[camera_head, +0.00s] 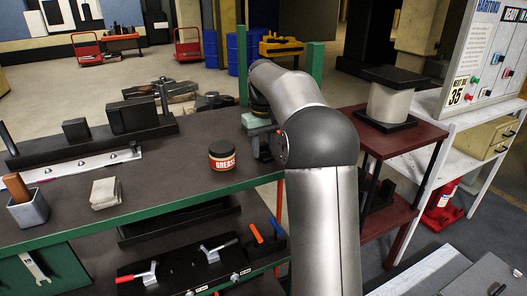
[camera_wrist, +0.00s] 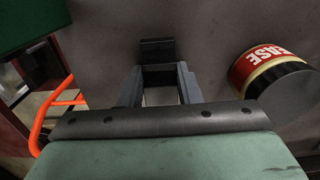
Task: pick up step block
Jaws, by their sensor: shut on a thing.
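The step block (camera_wrist: 157,48) is a small dark grey piece with a raised part, seen in the wrist view at the fingertips. My gripper (camera_wrist: 158,74) is shut on it, with one finger on each side. Below the block a lighter patch shows between the fingers. In the head view my gripper (camera_head: 263,148) is low over the right end of the workbench (camera_head: 180,170), just right of the grease can. There I cannot make out the block apart from the gripper. I cannot tell whether the block still touches the bench top.
The grease can (camera_head: 222,156) stands close beside my gripper, and also shows in the wrist view (camera_wrist: 268,72). Stacked pale plates (camera_head: 105,193), a grey cup (camera_head: 28,210) and dark blocks (camera_head: 132,115) are further left. A red stand (camera_head: 405,133) is at right.

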